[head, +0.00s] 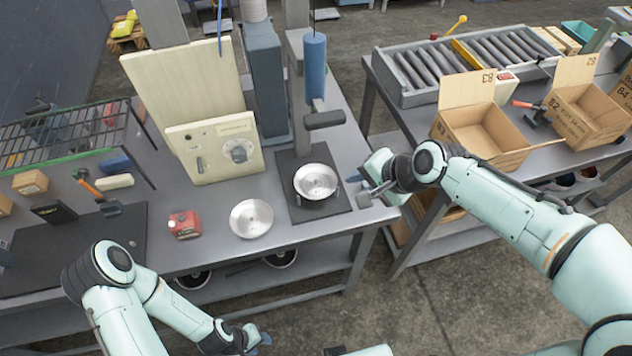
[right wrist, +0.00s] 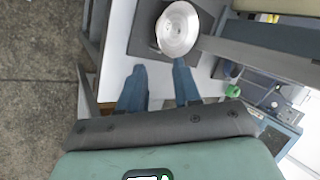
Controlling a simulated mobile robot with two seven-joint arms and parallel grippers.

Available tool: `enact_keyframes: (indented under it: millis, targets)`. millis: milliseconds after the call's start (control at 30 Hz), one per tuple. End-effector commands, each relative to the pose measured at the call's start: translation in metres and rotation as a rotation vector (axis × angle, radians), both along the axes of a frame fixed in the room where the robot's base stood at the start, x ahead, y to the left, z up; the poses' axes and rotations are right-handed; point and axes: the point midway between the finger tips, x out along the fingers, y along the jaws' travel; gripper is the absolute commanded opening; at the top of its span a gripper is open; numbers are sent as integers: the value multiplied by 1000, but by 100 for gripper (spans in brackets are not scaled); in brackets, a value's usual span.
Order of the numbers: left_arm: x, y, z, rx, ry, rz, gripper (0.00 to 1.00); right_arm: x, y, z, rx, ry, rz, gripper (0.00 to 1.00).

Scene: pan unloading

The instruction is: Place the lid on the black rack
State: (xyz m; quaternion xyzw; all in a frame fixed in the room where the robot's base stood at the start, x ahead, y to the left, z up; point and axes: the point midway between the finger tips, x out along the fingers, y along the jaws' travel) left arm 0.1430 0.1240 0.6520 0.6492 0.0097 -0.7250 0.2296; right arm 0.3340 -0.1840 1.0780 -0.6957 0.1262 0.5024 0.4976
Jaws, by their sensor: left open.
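A shallow silver disc (head: 251,219), which looks like the lid, lies on the grey table in the head view. A silver round pan-like dish (head: 316,182) sits on a dark plate under the press; it also shows in the right wrist view (right wrist: 177,32). The black wire rack (head: 60,132) stands at the left of the table. My right gripper (head: 362,188) is just right of the dark plate. Its fingers (right wrist: 160,68) are apart and empty, pointing toward the dish. My left gripper (head: 262,340) is open and low in front of the table, away from the discs.
A red box (head: 184,225) lies left of the lid-like disc. A hammer (head: 95,192) lies near the rack.

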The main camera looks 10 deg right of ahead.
Motion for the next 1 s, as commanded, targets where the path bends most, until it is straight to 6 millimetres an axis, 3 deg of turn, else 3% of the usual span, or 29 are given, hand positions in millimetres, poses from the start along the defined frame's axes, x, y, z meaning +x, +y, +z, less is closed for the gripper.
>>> enact_keyframes:
  millis: [300, 1000]
  targets:
    - [-2, 0, -2, 0, 3, -1, 43, 26, 20, -51, -1, 8, 6, 33]
    - [2, 0, 2, -1, -2, -1, 43, 64, 39, -106, -3, 3, 7, 33]
